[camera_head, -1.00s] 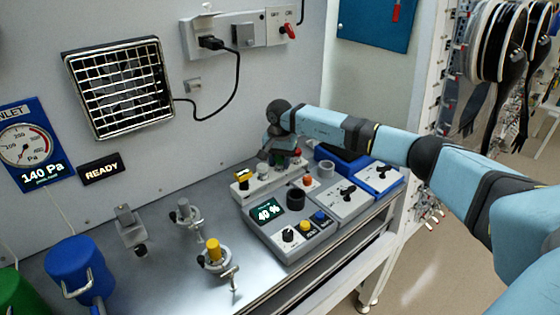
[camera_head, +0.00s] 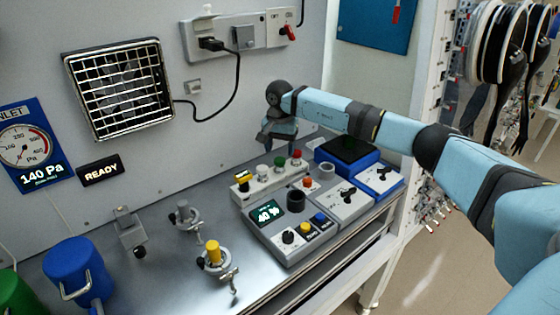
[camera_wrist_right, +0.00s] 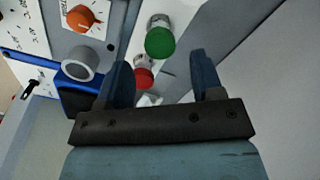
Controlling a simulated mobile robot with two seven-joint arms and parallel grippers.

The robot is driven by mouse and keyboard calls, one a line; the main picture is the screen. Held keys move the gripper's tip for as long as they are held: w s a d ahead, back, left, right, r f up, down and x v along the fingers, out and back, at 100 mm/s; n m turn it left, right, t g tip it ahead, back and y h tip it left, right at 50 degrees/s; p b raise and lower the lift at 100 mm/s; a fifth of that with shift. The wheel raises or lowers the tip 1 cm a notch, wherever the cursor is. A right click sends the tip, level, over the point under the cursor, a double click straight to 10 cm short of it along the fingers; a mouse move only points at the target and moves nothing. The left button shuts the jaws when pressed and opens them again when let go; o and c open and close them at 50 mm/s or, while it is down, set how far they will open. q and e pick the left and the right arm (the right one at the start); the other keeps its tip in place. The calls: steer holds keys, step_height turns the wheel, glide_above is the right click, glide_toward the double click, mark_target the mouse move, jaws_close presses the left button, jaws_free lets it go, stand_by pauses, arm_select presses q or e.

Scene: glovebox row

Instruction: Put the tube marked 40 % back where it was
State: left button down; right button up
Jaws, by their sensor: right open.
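A white rack (camera_head: 271,182) at the back of the bench holds several tubes: a yellow-capped one (camera_head: 243,177), a white-topped one (camera_head: 263,171), a green-capped one (camera_head: 279,164) and a red-capped one (camera_head: 296,156). No mark on them is legible. A grey device (camera_head: 285,245) in front shows "40 %" on its display (camera_head: 267,212) and has a dark round well (camera_head: 296,199). My right gripper (camera_head: 274,145) is above and behind the rack. In the wrist view it is open (camera_wrist_right: 160,60) and empty, with the green cap (camera_wrist_right: 160,42) and red cap (camera_wrist_right: 143,78) beyond its fingers. My left gripper is out of view.
A blue unit with a dark top (camera_head: 347,151) and grey boxes with knobs (camera_head: 337,203) stand to the right. Two clamp-like fixtures (camera_head: 214,256) (camera_head: 185,215) stand to the left on clear metal bench. The back wall is close behind the gripper.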

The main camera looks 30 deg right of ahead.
step_height(320, 180, up, 5)
steer(key=shift+f, duration=0.1)
steer(key=shift+r, duration=0.75)
steer(key=shift+r, duration=0.1)
